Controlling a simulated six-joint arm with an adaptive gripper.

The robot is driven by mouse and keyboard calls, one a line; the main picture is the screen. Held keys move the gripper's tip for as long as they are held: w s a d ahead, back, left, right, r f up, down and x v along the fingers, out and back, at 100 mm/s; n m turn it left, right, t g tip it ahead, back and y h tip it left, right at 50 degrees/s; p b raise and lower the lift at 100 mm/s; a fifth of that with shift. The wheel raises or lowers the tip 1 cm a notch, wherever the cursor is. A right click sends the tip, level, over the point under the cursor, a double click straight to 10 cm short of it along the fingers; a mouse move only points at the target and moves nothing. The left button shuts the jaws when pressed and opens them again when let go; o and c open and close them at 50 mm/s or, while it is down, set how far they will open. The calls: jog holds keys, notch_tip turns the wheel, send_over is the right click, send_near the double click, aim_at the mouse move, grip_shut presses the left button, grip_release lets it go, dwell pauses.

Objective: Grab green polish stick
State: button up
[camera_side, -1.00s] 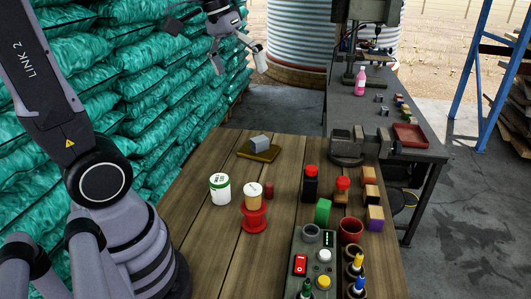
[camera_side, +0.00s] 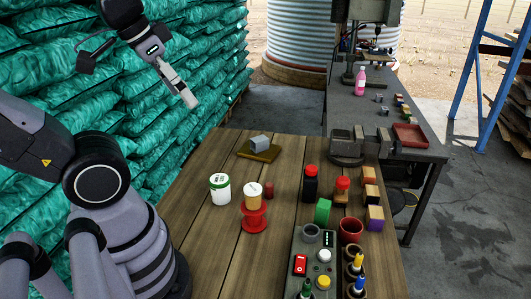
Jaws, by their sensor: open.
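A green upright block (camera_side: 322,211) stands on the wooden table, just behind the grey control box. It looks like a short bar, and I cannot tell for certain that it is the polish stick. Another green-topped piece (camera_side: 306,287) is at the front edge of the picture, by the control box, partly cut off. My gripper (camera_side: 188,99) is open in the air at the upper left, in front of the green sacks. It is well away from both green pieces and holds nothing that I can see.
The table (camera_side: 205,262) also holds a white jar (camera_side: 220,189), a red spool (camera_side: 254,219), a dark red-capped bottle (camera_side: 310,184), a red cup (camera_side: 350,231), several wooden blocks and the control box (camera_side: 313,256). Stacked sacks (camera_side: 120,80) line the left. The table's left front is clear.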

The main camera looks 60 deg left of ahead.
jog(key=w+d+f+n+g+h, duration=0.5)
jog(key=w+d+g+h, duration=0.1)
jog(key=w+d, duration=0.1)
jog(key=n+t+h, duration=0.9)
jog(key=n+t, duration=0.1)
jog(key=n, duration=0.9)
send_over(321, 202)
jog(key=v, duration=0.3)
notch_tip(321, 202, down, 22)
notch_tip(321, 202, down, 6)
jog(key=shift+f, duration=0.25)
jog(key=shift+w+d+f, duration=0.2)
jog(key=shift+w+d, duration=0.15)
jog(key=shift+d, duration=0.2)
jog(key=shift+w+d+f, duration=0.2)
jog(key=shift+w+d, duration=0.15)
jog(key=shift+d, duration=0.25)
jog(key=shift+w+d, duration=0.15)
grip_shut()
